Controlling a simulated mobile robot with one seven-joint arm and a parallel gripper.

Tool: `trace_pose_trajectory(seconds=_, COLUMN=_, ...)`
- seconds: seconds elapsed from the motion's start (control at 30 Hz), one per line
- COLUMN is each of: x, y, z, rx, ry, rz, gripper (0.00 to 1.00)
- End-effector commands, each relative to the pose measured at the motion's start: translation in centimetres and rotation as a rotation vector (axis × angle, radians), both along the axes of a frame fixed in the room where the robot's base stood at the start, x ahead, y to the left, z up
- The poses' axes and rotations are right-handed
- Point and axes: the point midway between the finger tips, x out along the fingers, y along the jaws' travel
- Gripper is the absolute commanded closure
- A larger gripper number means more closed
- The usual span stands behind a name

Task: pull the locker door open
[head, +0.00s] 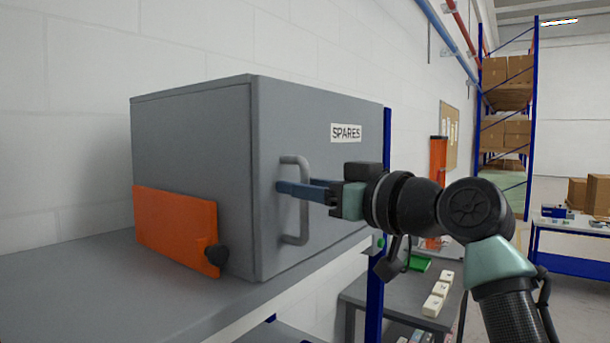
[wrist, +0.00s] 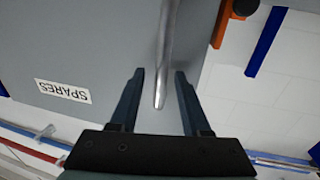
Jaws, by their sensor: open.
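The grey locker (head: 190,150) stands on a shelf, and its door (head: 340,165) with a "SPARES" label (head: 346,132) faces right. The door looks closed. A grey upright bar handle (head: 300,225) is fixed near the door's left edge. My gripper (head: 280,188) is at the handle's middle height, with its blue fingers reaching to the bar. In the wrist view the two dark fingers (wrist: 158,75) are apart, and the handle (wrist: 168,45) runs between them with a gap on both sides. The label also shows upside down in the wrist view (wrist: 63,91).
An orange plate (head: 175,230) with a black knob (head: 217,255) is on the locker's left side, low down. The grey shelf (head: 90,290) extends in front. A lower table (head: 390,300) with white blocks stands at right, and racks with boxes are behind.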

Motion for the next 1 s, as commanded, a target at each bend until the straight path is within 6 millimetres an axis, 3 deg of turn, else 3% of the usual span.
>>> trace_pose_trajectory(seconds=0.23, x=0.07, y=0.08, z=-0.10, rx=-0.001, ry=0.001, rz=0.000, gripper=0.53)
trace_pose_trajectory(seconds=0.5, x=0.05, y=0.06, z=-0.06, rx=0.000, ry=0.000, rz=0.000, gripper=1.00)
trace_pose_trajectory(seconds=1.0, x=0.04, y=0.04, z=-0.03, rx=0.000, ry=0.000, rz=0.000, gripper=1.00)
